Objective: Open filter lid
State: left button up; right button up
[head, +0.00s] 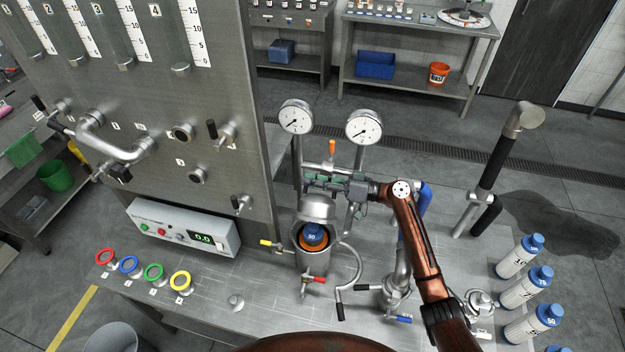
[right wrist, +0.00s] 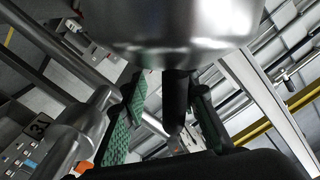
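The filter housing (head: 313,262) is a steel cylinder on the bench, its mouth showing an orange ring and a blue cap marked 50. Its domed lid (head: 317,208) stands tilted up at the back of the mouth, so the housing is open. My right gripper (head: 318,182) is just behind and above the lid. In the right wrist view its green-padded fingers (right wrist: 168,118) are spread, with a dark rod (right wrist: 175,95) between them and visible gaps. A rounded steel surface, apparently the lid (right wrist: 170,22), is close above them. My left gripper is not in view.
Two pressure gauges (head: 363,127) on pipes stand behind the gripper. Several blue-capped bottles (head: 520,256) stand at the bench's right. A control box (head: 180,228) is at left.

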jog(key=v, duration=1.2)
jog(key=shift+r, duration=0.15)
